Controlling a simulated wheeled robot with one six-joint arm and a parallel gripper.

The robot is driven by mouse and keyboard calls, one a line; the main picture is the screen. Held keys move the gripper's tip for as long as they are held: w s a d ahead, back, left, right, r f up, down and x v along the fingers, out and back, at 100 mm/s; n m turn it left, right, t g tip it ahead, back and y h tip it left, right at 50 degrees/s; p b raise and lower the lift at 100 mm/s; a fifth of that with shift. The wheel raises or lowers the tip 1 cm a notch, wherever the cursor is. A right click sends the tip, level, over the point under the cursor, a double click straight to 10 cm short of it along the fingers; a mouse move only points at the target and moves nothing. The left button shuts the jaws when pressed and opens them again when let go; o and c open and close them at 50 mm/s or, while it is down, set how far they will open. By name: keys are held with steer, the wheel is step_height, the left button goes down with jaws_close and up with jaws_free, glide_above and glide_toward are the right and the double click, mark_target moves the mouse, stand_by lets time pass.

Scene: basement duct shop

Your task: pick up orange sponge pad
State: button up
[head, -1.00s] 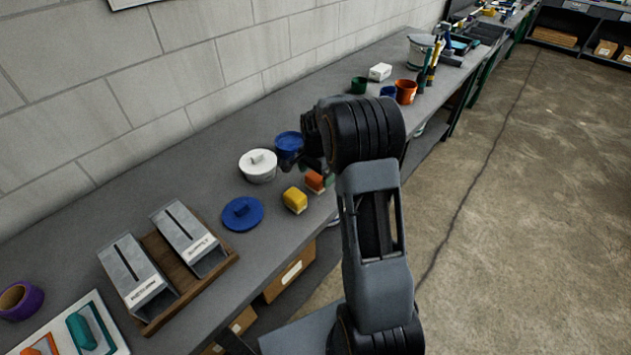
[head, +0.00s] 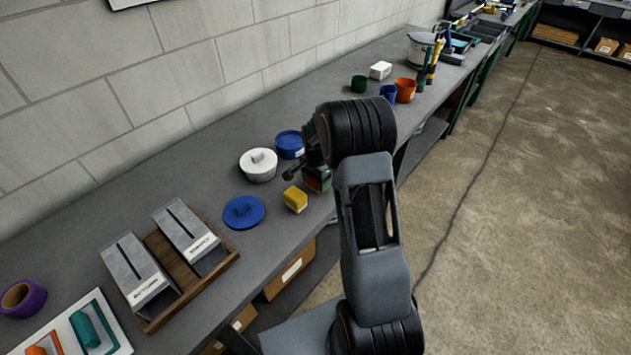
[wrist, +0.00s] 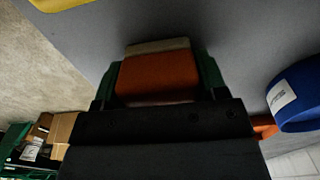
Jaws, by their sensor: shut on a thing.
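The orange sponge pad (wrist: 158,76) is a small block with a paler layer along one edge. In the wrist view it sits between the two green fingertips of my gripper (wrist: 160,80), which is shut on it. In the head view my gripper (head: 318,180) is low over the bench near its front edge. Only a small orange patch of the pad shows there, because the gripper and wrist hide most of it. I cannot tell whether the pad touches the bench.
A yellow block (head: 295,199) lies close by on the left of my gripper. A white lidded pot (head: 258,165), a blue tub (head: 290,145) and a blue lid (head: 243,212) stand on the bench (head: 190,160). A wooden tray (head: 215,268) holds two metal boxes.

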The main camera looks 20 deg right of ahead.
steer(key=shift+c, duration=1.4)
steer(key=shift+r, duration=0.55)
step_height(320, 180, up, 2)
steer(key=shift+r, duration=0.2)
steer(key=s+d+r+b, duration=0.3)
steer(key=s+r, duration=0.6)
steer(key=s, duration=0.4)
steer(key=shift+s+d+r, duration=0.25)
steer(key=shift+s, duration=0.05)
